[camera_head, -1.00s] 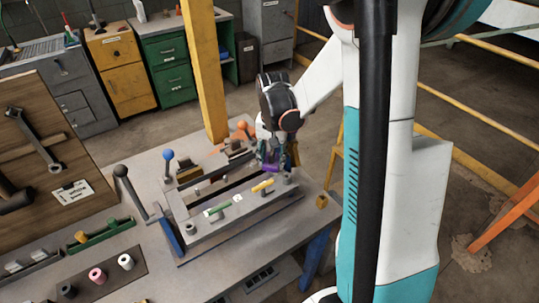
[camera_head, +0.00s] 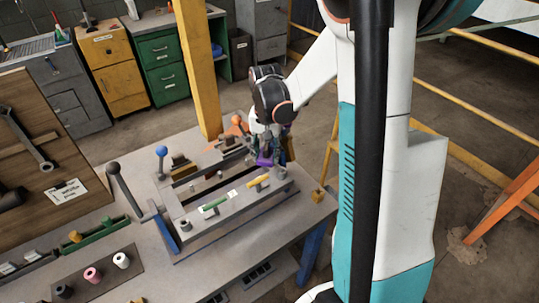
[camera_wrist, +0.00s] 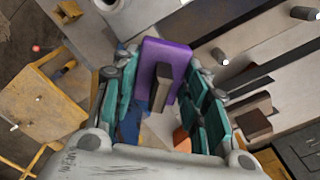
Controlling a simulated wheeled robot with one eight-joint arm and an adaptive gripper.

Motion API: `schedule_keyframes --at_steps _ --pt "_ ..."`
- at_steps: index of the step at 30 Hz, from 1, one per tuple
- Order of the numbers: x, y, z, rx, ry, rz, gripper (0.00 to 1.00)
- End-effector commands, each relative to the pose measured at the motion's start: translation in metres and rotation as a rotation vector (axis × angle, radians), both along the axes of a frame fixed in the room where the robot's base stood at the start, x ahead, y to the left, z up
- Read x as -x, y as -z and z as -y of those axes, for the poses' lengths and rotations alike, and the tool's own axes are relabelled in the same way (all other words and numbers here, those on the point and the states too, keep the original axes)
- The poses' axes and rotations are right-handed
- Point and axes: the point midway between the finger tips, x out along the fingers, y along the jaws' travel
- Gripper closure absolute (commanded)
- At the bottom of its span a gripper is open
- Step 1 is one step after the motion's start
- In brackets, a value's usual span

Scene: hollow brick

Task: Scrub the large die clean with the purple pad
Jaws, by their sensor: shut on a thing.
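The purple pad (camera_head: 265,159) is held in my gripper (camera_head: 272,147) above the right part of the long grey metal fixture (camera_head: 205,236) on the workbench. In the wrist view the pad (camera_wrist: 152,52) is a purple block with a grey-brown handle (camera_wrist: 162,88) between my teal fingers, which are shut on it. The fixture has dark slots and bars. No label marks the large die, and I cannot tell which part of the fixture it is. I cannot tell whether the pad touches the metal.
A blue-knobbed lever (camera_head: 161,151) and a black-knobbed lever (camera_head: 113,168) stand up left of the fixture.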

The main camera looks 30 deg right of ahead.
Motion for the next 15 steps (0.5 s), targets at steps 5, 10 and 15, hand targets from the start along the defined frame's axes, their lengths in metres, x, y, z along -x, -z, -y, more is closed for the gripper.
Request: schedule_keyframes --at_steps 5,10,15 --pt "-0.008 0.001 0.001 0.003 0.0 0.002 0.78" --pt "-0.022 0.003 0.001 0.003 0.001 0.002 0.78" --pt "-0.031 0.003 0.001 0.002 0.001 0.002 0.78"
